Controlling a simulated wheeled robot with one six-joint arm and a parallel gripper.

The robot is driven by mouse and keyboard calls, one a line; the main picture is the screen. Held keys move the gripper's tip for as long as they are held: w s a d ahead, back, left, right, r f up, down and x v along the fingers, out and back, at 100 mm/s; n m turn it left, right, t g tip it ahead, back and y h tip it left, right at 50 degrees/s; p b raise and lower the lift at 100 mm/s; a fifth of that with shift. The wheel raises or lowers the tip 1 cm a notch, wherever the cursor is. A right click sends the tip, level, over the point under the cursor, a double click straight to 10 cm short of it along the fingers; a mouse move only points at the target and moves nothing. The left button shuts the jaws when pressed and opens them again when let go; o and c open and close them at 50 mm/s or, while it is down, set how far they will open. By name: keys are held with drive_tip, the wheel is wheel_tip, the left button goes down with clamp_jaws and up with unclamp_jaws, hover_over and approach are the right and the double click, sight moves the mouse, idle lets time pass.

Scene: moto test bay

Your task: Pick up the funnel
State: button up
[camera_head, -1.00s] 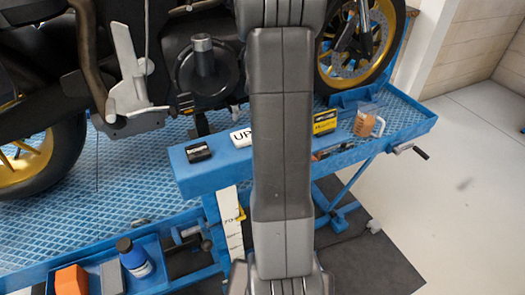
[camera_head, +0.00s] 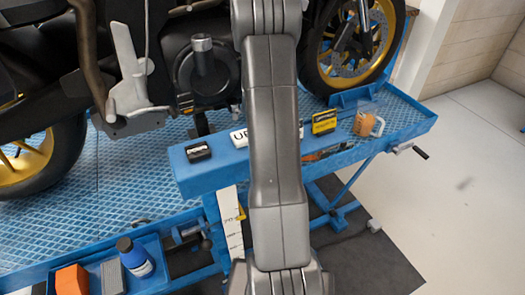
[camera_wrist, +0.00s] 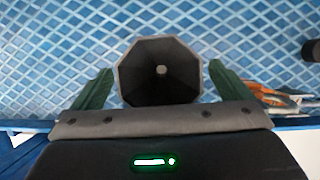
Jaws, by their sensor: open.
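The funnel (camera_wrist: 160,72) is dark grey with an eight-sided rim. It shows in the wrist view with a small light spot at its centre, against the blue diamond-patterned surface. My gripper (camera_wrist: 160,68) is open, with one green finger on the left of the funnel and one on the right. A gap shows between each finger and the rim. In the head view I cannot make out the funnel or my fingers; my own arm covers the middle of the picture.
A motorcycle stands on the blue lift (camera_head: 405,115). On the lift's near end are a small black box (camera_head: 198,152), a white box (camera_head: 239,137), a yellow box (camera_head: 324,122) and a jug with orange contents (camera_head: 366,122). An orange-handled tool (camera_wrist: 262,92) lies right of my gripper.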

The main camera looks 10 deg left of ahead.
drive_tip(key=c, duration=1.1)
drive_tip(key=shift+o, duration=0.2)
drive_tip(key=shift+r, duration=0.1)
drive_tip(key=shift+r, duration=0.6)
wheel_tip(320, 180, up, 5)
drive_tip(key=w+d+b, duration=0.2)
drive_tip(key=w+d, duration=0.8)
drive_tip(key=d, duration=0.5)
wheel_tip(320, 180, up, 6)
drive_tip(key=p, duration=0.4)
drive_tip(key=shift+f, duration=0.15)
